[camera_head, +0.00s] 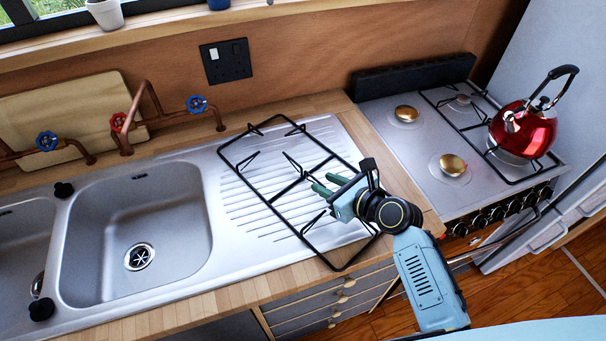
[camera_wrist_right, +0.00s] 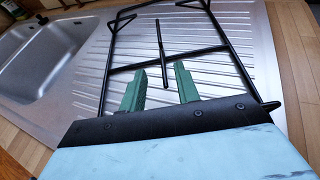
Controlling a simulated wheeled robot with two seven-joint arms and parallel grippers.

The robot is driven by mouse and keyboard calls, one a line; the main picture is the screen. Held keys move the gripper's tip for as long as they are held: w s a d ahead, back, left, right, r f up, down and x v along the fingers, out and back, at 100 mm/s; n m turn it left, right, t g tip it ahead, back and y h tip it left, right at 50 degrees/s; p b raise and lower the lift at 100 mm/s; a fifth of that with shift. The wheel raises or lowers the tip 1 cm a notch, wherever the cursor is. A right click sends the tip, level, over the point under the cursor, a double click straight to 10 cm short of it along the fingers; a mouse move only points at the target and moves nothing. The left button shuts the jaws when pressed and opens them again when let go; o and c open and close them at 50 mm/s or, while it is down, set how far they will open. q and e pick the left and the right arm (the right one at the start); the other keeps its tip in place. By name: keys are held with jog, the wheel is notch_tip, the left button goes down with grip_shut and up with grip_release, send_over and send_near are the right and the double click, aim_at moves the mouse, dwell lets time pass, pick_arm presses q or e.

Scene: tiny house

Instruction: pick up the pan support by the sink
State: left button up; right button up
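The pan support (camera_head: 247,163) is a black wire rack lying on the ridged drainboard to the right of the sink (camera_head: 139,232). My left gripper is not in view.
A stove (camera_head: 398,137) stands to the right, with a red kettle (camera_head: 524,130) on another black pan support. Copper taps (camera_head: 128,130) rise behind the sink. A cutting board (camera_head: 60,100) leans on the back wall. Drawers (camera_head: 318,304) are below the counter.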

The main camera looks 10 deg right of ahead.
aim_at(314, 177)
jog(key=x, duration=0.3)
jog(key=b+x, duration=0.1)
jog(key=x, duration=0.2)
jog(key=shift+w+f, duration=0.35)
jog(key=shift+c, duration=0.3)
grip_shut()
dwell(0.8)
jog(key=shift+r, duration=0.15)
